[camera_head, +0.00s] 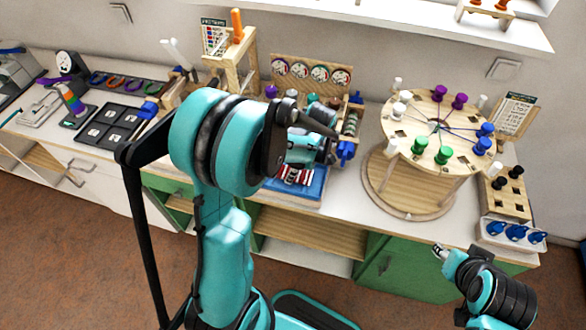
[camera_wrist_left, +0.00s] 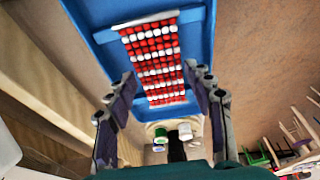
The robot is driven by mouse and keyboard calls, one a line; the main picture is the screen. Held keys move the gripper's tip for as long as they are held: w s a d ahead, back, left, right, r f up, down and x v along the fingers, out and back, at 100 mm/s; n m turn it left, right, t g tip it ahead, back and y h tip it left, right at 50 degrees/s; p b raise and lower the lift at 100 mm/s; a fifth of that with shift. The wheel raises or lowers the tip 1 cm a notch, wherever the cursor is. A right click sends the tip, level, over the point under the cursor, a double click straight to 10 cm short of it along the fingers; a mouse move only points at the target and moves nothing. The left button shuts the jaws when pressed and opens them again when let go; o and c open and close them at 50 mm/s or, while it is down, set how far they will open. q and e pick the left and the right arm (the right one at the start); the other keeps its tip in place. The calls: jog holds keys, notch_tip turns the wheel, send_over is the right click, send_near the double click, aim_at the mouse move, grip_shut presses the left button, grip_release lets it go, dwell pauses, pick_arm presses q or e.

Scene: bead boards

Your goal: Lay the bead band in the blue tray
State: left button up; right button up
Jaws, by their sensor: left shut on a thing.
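The bead band (camera_wrist_left: 155,55), in red and white rows, lies lengthwise over the blue tray (camera_wrist_left: 88,18) in the left wrist view. Its near end is between the fingers of my left gripper (camera_wrist_left: 164,82), which is shut on it across its width. Whether the band touches the tray floor I cannot tell. In the head view the band (camera_head: 296,175) shows over the blue tray (camera_head: 300,199), partly hidden by my left arm. My right gripper (camera_head: 440,252) is in front of the counter at the lower right, away from the tray; its jaws are too small to read.
A round wooden stand (camera_head: 427,172) with coloured pegs is right of the tray. A wooden rack with round bead dishes (camera_head: 312,71) stands behind. A black sectioned tray (camera_head: 108,127) is on the left. A peg block (camera_head: 505,196) and white tray (camera_head: 510,238) stand far right.

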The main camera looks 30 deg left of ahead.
aim_at(302, 175)
pick_arm(q)
jog(key=o, duration=1.1)
jog(key=shift+c, duration=0.2)
jog(key=shift+r, duration=0.2)
jog(key=s+p+v, duration=0.1)
jog(key=p+v, duration=0.3)
jog(key=v, duration=0.7)
jog(key=s+d+r+m+t+h, duration=0.1)
jog(key=s+d+r+m+t, duration=0.2)
jog(key=m, duration=0.7)
jog(key=s+d+r+m+t+h, duration=0.2)
jog(key=s+d+r+m+t, duration=0.1)
jog(key=s+m, duration=0.5)
jog(key=d+m+t, duration=0.1)
jog(key=m+t, duration=0.1)
jog(key=shift+r+m, duration=0.3)
jog(key=shift+r, duration=0.05)
